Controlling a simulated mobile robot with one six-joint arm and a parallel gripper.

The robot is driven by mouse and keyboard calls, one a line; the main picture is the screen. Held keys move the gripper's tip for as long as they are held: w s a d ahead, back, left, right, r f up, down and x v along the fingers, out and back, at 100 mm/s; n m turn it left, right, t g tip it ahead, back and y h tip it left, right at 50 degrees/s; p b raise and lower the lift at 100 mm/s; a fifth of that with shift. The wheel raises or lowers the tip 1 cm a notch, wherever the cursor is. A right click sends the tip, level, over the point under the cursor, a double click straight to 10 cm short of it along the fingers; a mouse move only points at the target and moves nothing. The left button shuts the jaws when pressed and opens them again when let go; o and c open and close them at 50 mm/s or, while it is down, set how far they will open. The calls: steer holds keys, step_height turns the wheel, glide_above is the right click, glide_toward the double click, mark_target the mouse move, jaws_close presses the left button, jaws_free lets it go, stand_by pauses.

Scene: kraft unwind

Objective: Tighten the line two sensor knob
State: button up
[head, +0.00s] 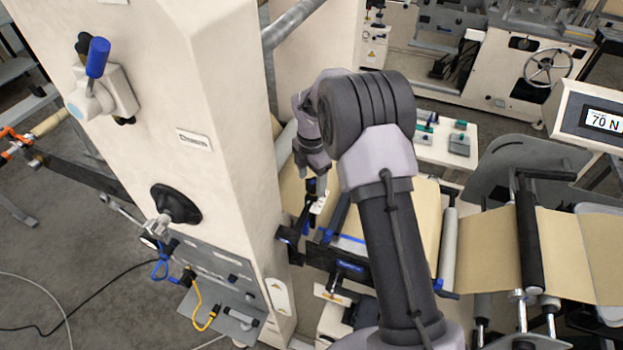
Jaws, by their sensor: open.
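My gripper (313,200) points down over the kraft paper web (425,215), just right of the cream machine column. It is open, small in the picture and partly merged with dark parts beneath it. A dark bracket with blue parts (322,237) sits at the web's edge just below the gripper. A small black-and-blue fitting (347,267) is on the dark bar in front of it. I cannot tell which small part is the line two sensor knob, or whether the fingers touch anything. My forearm hides part of the web.
The cream column (225,90) stands close on the left, carrying a blue-handled lever (97,57) and a black round knob (175,204). A display (603,120) at right reads 70 N. Rollers (528,235) carry the web rightward. Cables lie on the floor at lower left.

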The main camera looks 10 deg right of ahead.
steer(key=shift+f, duration=0.15)
steer(key=c, duration=1.4)
steer(key=shift+m, duration=0.3)
steer(key=m+b, duration=0.2)
steer(key=m, duration=0.2)
steer(key=shift+w, duration=0.2)
steer(key=m+b, duration=0.2)
steer(key=m, duration=0.5)
steer(key=shift+w, duration=0.2)
steer(key=m+b, duration=0.1)
steer(key=m, duration=0.4)
steer(key=shift+w+d+b, duration=0.1)
steer(key=shift+b, duration=0.25)
steer(key=m+b, duration=0.1)
steer(key=m, duration=0.4)
steer(key=shift+d+m, duration=0.1)
steer(key=shift+m, duration=0.3)
steer(key=shift+b, duration=0.3)
